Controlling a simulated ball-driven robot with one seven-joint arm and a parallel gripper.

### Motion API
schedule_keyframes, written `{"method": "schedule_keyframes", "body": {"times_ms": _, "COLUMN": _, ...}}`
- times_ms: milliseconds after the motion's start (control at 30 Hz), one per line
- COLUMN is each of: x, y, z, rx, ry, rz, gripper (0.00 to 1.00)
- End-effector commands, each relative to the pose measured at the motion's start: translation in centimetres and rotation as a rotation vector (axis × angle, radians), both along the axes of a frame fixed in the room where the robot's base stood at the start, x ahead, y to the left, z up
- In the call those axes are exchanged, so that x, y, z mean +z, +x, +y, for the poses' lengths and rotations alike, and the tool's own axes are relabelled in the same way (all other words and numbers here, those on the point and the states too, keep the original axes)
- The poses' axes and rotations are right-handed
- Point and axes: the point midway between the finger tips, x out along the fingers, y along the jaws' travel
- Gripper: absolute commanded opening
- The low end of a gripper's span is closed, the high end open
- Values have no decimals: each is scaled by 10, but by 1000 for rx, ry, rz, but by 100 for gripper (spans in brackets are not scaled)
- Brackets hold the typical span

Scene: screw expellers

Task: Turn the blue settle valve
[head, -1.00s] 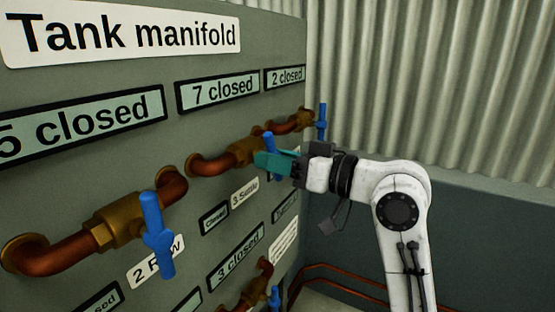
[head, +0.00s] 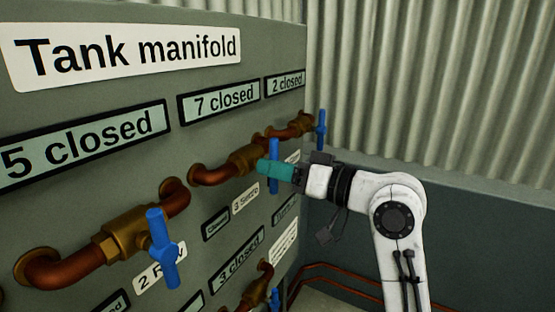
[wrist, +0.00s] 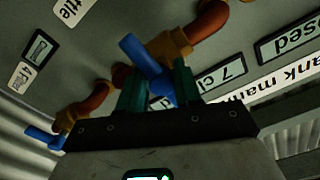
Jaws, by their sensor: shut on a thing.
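The blue settle valve handle (head: 274,180) is a bar on the middle brass valve of the upper row, above the "3 Settle" label (head: 246,198). It stands close to upright. My gripper (head: 262,168) has teal fingers and reaches in from the right at the handle's middle. In the wrist view the blue handle (wrist: 146,62) passes between the two teal fingers, which are shut on it. The part of the handle between the fingers is partly hidden.
The "2 Raw" valve's blue handle (head: 162,248) is at front left. Another blue handle (head: 320,130) is just beyond my gripper. A lower valve handle (head: 275,297) shows below. A corrugated wall (head: 430,80) stands behind, and the space right of the panel is open.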

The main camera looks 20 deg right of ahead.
Motion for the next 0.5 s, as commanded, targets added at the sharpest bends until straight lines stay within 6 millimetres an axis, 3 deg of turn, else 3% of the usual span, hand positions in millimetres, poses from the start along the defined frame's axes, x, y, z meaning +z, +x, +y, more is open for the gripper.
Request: {"method": "schedule_keyframes", "body": {"times_ms": 500, "x": 2, "y": 0, "z": -1, "rx": -4, "ry": 253, "rz": 182, "gripper": 19}}
